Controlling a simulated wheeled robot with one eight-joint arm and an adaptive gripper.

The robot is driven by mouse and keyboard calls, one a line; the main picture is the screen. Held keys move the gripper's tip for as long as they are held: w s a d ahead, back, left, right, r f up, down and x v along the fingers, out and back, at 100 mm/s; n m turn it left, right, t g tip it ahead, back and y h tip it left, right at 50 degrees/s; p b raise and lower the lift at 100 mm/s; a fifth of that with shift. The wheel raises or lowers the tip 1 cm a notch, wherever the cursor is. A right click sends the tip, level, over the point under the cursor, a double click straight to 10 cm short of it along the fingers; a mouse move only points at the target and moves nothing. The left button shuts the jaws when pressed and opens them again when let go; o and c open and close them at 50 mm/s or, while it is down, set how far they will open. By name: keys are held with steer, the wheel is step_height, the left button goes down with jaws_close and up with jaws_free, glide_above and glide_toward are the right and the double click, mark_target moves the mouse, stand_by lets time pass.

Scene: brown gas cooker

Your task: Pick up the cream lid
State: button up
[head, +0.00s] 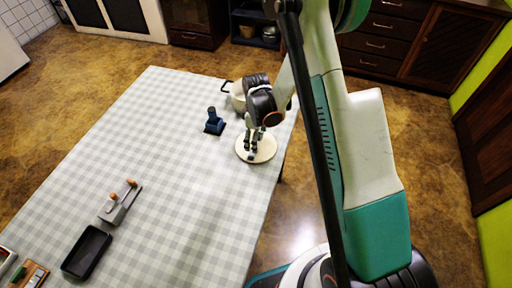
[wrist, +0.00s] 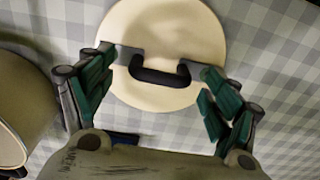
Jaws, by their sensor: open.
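The cream lid (head: 264,149) is a round disc lying on the checked tablecloth near the table's right edge. In the wrist view the cream lid (wrist: 175,32) shows a dark arched handle (wrist: 160,77) across its middle. My gripper (head: 256,148) is over the lid in the head view and hides part of it. In the wrist view my gripper (wrist: 155,80) is open, with one finger on each side of the handle. The fingers look apart from the handle; their exact height above the lid is hard to tell.
A cream pot (head: 238,97) stands just behind the lid, partly hidden by my arm; its rim (wrist: 22,120) shows at left in the wrist view. A dark blue object (head: 214,122) stands left of the lid. A black tray (head: 87,252) lies front left. The table's middle is clear.

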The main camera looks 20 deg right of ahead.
steer(key=shift+f, duration=0.6)
steer(key=shift+c, duration=0.6)
steer(key=c, duration=1.4)
steer(key=shift+r, duration=0.1)
